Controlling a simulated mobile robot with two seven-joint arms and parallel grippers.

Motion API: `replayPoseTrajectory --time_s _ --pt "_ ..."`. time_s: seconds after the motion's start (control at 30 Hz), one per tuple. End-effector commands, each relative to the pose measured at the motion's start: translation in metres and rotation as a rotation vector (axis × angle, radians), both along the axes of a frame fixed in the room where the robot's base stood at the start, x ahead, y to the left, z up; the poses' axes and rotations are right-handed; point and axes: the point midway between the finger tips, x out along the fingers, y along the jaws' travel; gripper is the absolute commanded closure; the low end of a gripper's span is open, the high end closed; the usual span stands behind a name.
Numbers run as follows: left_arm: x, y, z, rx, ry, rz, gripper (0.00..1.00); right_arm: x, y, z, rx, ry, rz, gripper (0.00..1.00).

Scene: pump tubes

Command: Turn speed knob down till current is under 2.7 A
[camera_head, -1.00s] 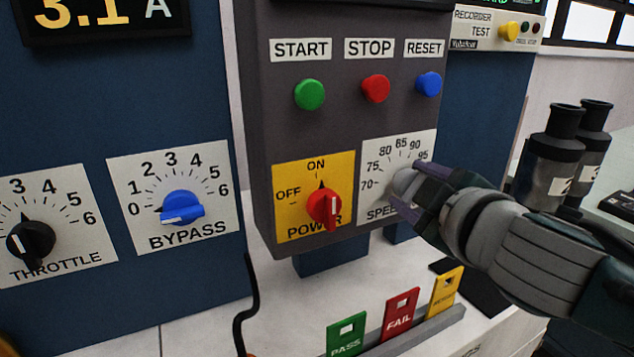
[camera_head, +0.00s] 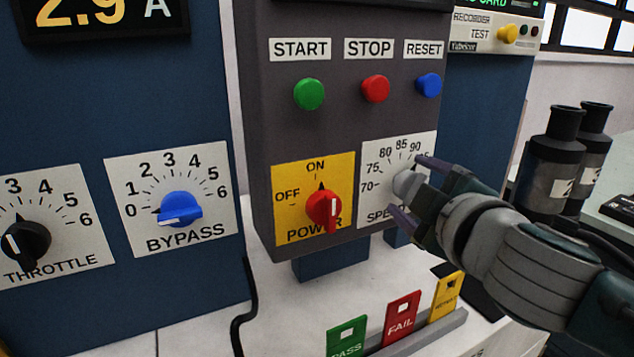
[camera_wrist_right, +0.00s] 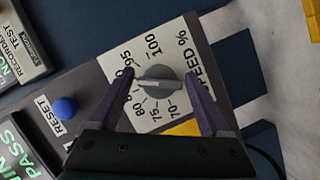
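The grey speed knob (camera_head: 407,184) sits on a white dial plate at the right of the dark control box. It also shows in the right wrist view (camera_wrist_right: 160,78), with its raised bar lying across from finger to finger. My right gripper (camera_head: 405,185) is open around the knob, one finger on each side, with small gaps visible in the wrist view. The exact knob setting is hard to read. The current display (camera_head: 100,14) at upper left reads 2.9 A. My left gripper is not in view.
The red power knob (camera_head: 324,208) is close left of the speed dial. Start (camera_head: 309,94), stop (camera_head: 376,88) and reset (camera_head: 429,84) buttons sit above. Pass, fail (camera_head: 400,318) and yellow tags stand below. Dark binoculars-like cylinders (camera_head: 548,165) stand behind my right arm.

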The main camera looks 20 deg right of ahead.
Motion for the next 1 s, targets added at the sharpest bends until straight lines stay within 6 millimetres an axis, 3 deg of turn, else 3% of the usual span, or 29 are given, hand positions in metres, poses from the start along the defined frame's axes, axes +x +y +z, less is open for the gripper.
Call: replayPoseTrajectory --time_s 0.37,0.8,1.0 --pt "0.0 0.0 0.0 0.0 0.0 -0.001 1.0 -0.003 0.001 0.001 0.001 0.0 0.0 0.1" --pt "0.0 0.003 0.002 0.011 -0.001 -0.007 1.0 -0.074 0.02 0.014 0.002 0.002 0.0 0.1" --pt "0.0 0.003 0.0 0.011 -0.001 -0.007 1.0 -0.092 0.025 0.018 0.001 0.001 0.0 0.1"
